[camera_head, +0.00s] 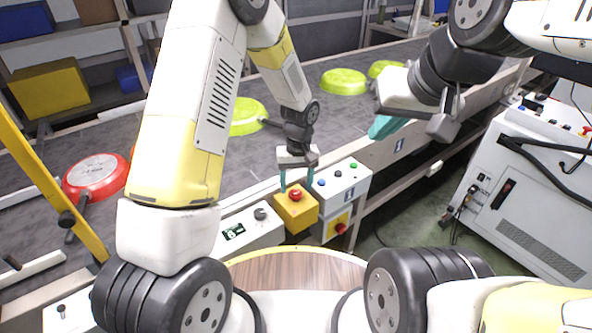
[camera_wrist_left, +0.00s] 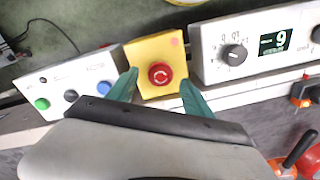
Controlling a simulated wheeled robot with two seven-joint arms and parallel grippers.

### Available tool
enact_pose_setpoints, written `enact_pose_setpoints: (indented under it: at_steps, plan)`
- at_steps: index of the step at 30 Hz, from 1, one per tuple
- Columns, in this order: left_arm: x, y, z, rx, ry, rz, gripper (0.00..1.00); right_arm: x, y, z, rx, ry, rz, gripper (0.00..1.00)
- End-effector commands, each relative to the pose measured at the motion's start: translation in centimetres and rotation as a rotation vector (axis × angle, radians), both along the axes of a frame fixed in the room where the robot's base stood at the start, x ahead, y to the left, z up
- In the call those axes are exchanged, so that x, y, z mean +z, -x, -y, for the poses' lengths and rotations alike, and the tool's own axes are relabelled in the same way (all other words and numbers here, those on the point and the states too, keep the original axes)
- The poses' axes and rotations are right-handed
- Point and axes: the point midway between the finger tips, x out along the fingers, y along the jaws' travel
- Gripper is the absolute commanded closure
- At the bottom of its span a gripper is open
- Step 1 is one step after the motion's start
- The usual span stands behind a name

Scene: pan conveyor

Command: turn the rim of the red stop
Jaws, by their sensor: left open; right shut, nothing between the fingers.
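The red stop (camera_head: 295,195) is a round red button on top of a yellow box (camera_head: 290,215) at the conveyor's near edge. In the left wrist view the red stop (camera_wrist_left: 160,75) shows a pale turn mark on its face, and the yellow box (camera_wrist_left: 150,52) lies around it. My left gripper (camera_head: 297,183) is open, pointing down, with one teal finger on each side of the stop. The left wrist view shows the left gripper's fingertips (camera_wrist_left: 160,85) flanking the stop; I cannot tell whether they touch it. My right gripper (camera_head: 380,128) is shut and empty, away to the right.
A box with a dial and display (camera_head: 246,231) stands left of the yellow box, a button box (camera_head: 340,186) right of it. A red pan (camera_head: 96,176) and green pans (camera_head: 344,82) lie on the conveyor (camera_head: 215,187). A white cabinet (camera_head: 530,185) stands right.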

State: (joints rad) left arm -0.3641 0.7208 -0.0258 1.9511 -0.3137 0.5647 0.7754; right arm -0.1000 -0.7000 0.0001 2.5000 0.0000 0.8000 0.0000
Motion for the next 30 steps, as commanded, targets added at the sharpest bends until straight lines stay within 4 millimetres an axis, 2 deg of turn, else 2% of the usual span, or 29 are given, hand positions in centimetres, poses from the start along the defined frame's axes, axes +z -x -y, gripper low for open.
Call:
enact_pose_setpoints:
  at_steps: [1,6,14,23,30]
  plan:
    - [-0.7,0.1,0.0,0.0,-0.001,-0.002,0.41,0.0,0.0,0.0,0.0,0.0,0.0,1.0]
    - [-1.9,0.0,-0.1,0.001,0.0,-0.001,0.41,0.0,0.0,0.0,0.0,0.0,0.0,1.0]
    - [-2.0,0.0,-0.1,0.001,0.0,0.0,0.41,0.0,0.0,0.0,0.0,0.0,0.0,1.0]
    - [-2.0,0.0,-0.1,0.0,0.0,0.0,0.98,0.0,0.0,0.0,0.0,0.0,0.0,1.0]
    - [-1.9,0.0,-0.1,-0.016,0.0,0.0,1.0,0.0,0.0,0.0,0.0,0.0,0.0,1.0]
